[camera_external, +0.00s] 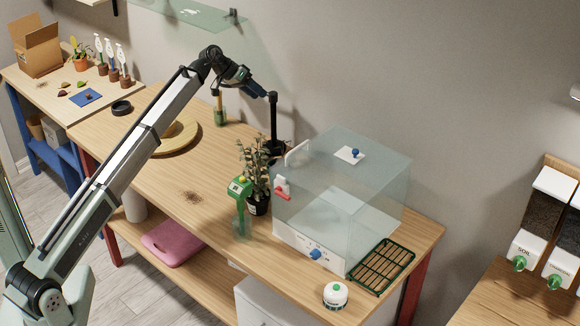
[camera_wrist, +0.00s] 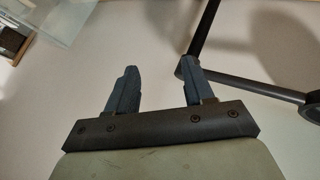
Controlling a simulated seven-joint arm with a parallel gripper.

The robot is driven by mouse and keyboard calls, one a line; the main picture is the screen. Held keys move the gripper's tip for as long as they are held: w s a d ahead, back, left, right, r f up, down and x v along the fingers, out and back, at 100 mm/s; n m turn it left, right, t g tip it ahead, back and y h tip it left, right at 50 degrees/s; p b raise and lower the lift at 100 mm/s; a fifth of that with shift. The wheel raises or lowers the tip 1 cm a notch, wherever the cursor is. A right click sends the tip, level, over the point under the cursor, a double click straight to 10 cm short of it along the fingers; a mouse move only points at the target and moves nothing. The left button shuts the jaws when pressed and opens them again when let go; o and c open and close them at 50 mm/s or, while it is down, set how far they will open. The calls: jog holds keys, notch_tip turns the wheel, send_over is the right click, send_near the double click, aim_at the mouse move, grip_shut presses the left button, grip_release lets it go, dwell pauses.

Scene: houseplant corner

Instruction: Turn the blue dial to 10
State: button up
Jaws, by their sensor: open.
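The blue dial (camera_external: 315,254) sits on the white front panel (camera_external: 300,243) at the base of a clear box (camera_external: 345,190). Marks show around the dial, but they are too small to read, so I cannot tell its setting. My gripper (camera_external: 262,92) is raised above the far side of the table, well above and behind the dial, near a black lamp-like stand (camera_external: 273,120). In the wrist view my gripper (camera_wrist: 155,85) has its two dark fingers apart with nothing between them. The dial is not seen in the wrist view.
A potted plant (camera_external: 257,180) and a green-topped bottle (camera_external: 241,205) stand left of the box. A green rack (camera_external: 381,265) and a white round container (camera_external: 335,295) lie near the front right. A red-handled latch (camera_external: 282,190) is on the box's left side.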

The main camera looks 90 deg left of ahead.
notch_tip(320, 180, up, 11)
jog(key=shift+a, duration=0.1)
jog(key=w+d+f+y, duration=0.1)
jog(key=w+d, duration=0.2)
jog(key=d, duration=0.8)
jog(key=w+d+f+g+y, duration=0.1)
jog(key=w+d, duration=0.3)
jog(key=d, duration=0.8)
jog(key=w+d+f+n+g+y, duration=0.1)
jog(key=w+d+f+y, duration=0.1)
jog(key=d, duration=0.9)
jog(key=shift+w+d+f, duration=0.1)
jog(key=shift+w+d, duration=0.05)
jog(key=shift+w, duration=0.3)
jog(key=shift+w+d+f, duration=0.1)
jog(key=shift+w+d, duration=0.05)
jog(key=shift+w, duration=0.25)
jog(key=s+d+r+n+t+y, duration=0.1)
jog(key=s+d+r+y, duration=0.15)
jog(key=d, duration=1.25)
jog(key=s+d+r+t+y, duration=0.1)
jog(key=s+d+t+y, duration=0.2)
jog(key=d, duration=1.2)
jog(key=g, duration=0.1)
send_near(313, 257)
jog(key=x, duration=0.8)
